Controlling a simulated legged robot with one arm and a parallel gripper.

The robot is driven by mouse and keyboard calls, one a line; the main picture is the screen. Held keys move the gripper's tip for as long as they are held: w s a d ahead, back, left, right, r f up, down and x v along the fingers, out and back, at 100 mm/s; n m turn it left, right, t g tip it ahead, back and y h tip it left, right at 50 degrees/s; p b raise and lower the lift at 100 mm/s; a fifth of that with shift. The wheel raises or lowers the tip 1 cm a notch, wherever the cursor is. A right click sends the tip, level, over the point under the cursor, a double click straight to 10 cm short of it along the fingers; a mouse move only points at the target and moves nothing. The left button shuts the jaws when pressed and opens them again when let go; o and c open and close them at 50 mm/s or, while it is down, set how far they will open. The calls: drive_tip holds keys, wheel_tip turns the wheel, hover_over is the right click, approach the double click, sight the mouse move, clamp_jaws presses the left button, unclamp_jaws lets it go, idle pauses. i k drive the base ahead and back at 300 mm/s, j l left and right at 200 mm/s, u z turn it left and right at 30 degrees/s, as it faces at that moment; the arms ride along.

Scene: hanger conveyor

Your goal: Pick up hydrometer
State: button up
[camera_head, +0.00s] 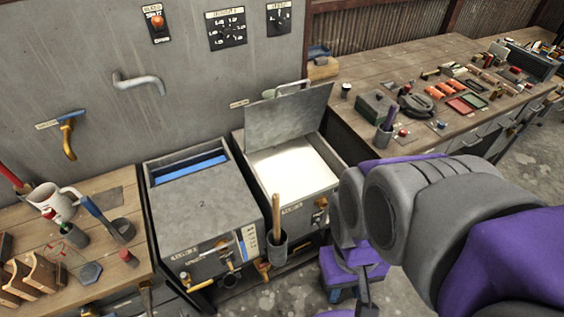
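I cannot make out a hydrometer for certain. Slender upright things in view are a tan stick in a dark cup (276,243) at the front between the two metal tanks, and a purple-grey thing in a grey cup (383,137) on the right bench. A small green-and-red item (73,235) stands on the left bench. My purple and grey arm fills the right foreground. Its lower end, near the floor right of the tanks, is partly hidden by my own links, and the fingers cannot be made out.
A closed-top metal tank (203,212) stands left of an open tank (290,172) with a raised lid (287,115). The left bench (110,275) holds a white mug (47,198) and a ladle-like tool. The long right bench (385,68) carries many small items. A wall pipe handle (140,82) juts out.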

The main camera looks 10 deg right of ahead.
sight(48, 213)
drive_tip(key=u, duration=1.85)
drive_tip(key=i+j+z, duration=0.2)
drive_tip(key=i+j, duration=0.15)
drive_tip(key=i+j+z, duration=0.45)
drive_tip(key=i+j, duration=0.15)
drive_tip(key=j, duration=0.4)
